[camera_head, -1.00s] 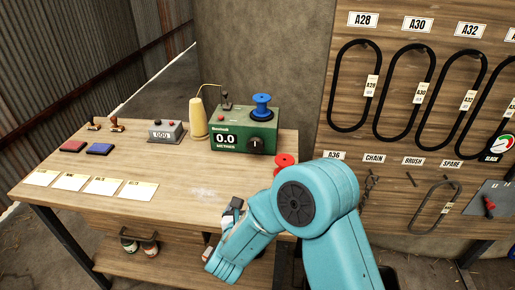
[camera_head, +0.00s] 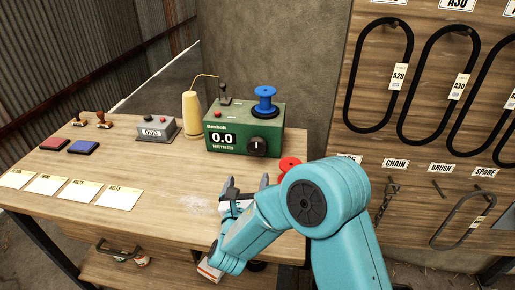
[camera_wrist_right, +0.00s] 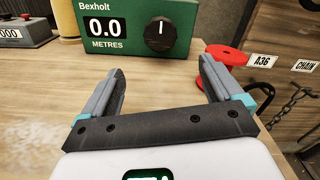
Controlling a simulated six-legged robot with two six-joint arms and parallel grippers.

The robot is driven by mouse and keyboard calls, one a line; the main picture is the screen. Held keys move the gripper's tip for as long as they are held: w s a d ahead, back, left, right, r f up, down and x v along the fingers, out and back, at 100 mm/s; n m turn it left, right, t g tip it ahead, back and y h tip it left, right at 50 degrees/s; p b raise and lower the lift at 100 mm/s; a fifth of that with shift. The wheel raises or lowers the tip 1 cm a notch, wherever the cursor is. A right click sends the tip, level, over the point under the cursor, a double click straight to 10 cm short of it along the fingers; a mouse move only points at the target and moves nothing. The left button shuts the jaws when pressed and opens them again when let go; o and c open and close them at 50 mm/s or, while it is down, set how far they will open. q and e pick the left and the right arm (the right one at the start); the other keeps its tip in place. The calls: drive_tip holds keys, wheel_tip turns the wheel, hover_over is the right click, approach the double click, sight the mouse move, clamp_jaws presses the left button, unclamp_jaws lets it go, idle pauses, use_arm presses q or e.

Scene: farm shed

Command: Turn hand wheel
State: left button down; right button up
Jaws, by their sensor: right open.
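A red rounded part (camera_head: 289,163), which may be the hand wheel, sits at the right end of the workbench, partly hidden by my right arm. It also shows in the right wrist view (camera_wrist_right: 228,55), partly behind a finger. A green Bexholt box (camera_head: 243,130) reads 0.0 metres and has a black round knob (camera_head: 257,146) on its front and a blue spool (camera_head: 265,103) on top. My right gripper (camera_head: 246,185) is open and empty over the bench, in front of the box and left of the red part. My left gripper is not in view.
On the wooden bench (camera_head: 165,190) stand a yellow cone (camera_head: 193,116), a grey counter (camera_head: 156,130), ink pads, stamps and several paper cards. A board (camera_head: 420,150) with black belts rises at the right. The bench front middle is clear.

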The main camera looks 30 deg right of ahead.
sight(256, 149)
drive_tip(key=shift+w+d+r, duration=0.2)
drive_tip(key=shift+d, duration=0.05)
drive_tip(key=p+x, duration=0.2)
drive_tip(key=x, duration=1.2)
drive_tip(key=shift+a+f, duration=0.1)
drive_tip(key=shift+f, duration=0.1)
drive_tip(key=shift+w+d+r, duration=0.1)
drive_tip(key=shift+w+d, duration=0.15)
drive_tip(key=shift+w, duration=0.05)
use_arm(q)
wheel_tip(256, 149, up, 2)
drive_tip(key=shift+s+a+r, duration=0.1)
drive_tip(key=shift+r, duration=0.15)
use_arm(e)
drive_tip(key=shift+w+d, duration=0.1)
drive_tip(key=shift+w, duration=0.05)
